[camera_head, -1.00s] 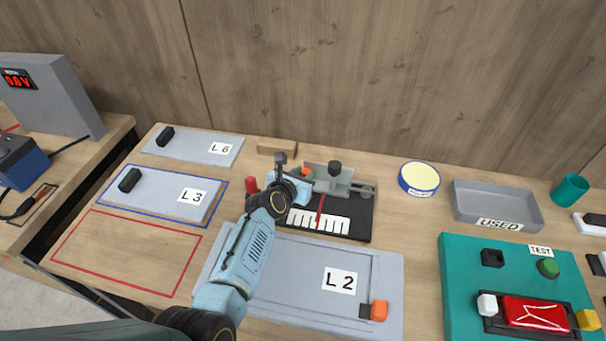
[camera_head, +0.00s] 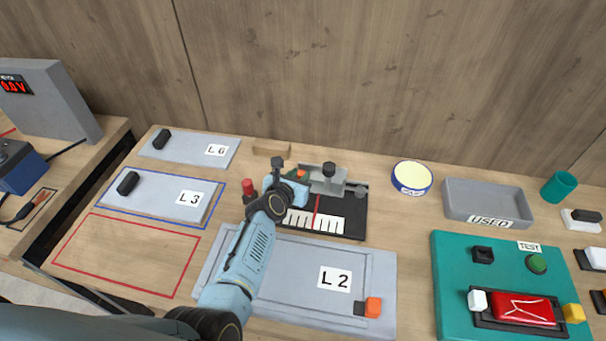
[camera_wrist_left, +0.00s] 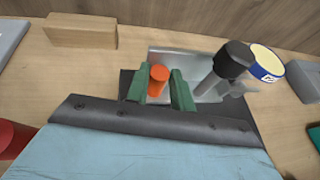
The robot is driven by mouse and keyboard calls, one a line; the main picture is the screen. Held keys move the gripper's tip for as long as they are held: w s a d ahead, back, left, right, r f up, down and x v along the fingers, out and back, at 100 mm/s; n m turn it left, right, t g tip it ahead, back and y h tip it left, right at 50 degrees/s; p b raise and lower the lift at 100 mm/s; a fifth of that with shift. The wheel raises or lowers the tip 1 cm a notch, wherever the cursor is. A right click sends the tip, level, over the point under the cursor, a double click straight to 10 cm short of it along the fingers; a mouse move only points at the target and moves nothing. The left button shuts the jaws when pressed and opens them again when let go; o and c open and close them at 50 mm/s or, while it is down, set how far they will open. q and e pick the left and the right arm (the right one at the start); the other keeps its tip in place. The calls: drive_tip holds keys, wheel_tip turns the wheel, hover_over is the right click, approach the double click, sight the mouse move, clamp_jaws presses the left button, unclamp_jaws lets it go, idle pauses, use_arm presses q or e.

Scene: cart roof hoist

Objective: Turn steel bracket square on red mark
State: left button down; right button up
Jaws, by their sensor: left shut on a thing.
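The steel bracket (camera_head: 335,184) is a grey angled plate at the back of a black base (camera_head: 356,221). In the left wrist view the bracket (camera_wrist_left: 205,62) shows behind the fingers. A red mark (camera_head: 317,206) crosses the white scale (camera_head: 327,223) on the base. My left gripper (camera_head: 298,175) is at the bracket's left end. In the left wrist view its green fingers (camera_wrist_left: 159,86) are shut on an orange-topped peg (camera_wrist_left: 157,79). The peg's lower part and its join to the bracket are hidden. I cannot tell whether the bracket is square to the mark. My right gripper is not in view.
A black knob (camera_head: 328,168) stands at the bracket. A red cylinder (camera_head: 248,187) is left of the base, a wooden block (camera_head: 270,147) behind.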

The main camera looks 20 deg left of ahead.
use_arm(q)
drive_tip(key=c, duration=1.2)
unclamp_jaws()
drive_tip(key=shift+s+r, duration=0.2)
drive_tip(key=shift+s, duration=0.25)
drive_tip(key=p+v, duration=0.2)
drive_tip(key=v, duration=1)
drive_tip(key=shift+s+p, duration=0.2)
drive_tip(key=shift+p, duration=0.1)
drive_tip(key=shift+a, duration=0.1)
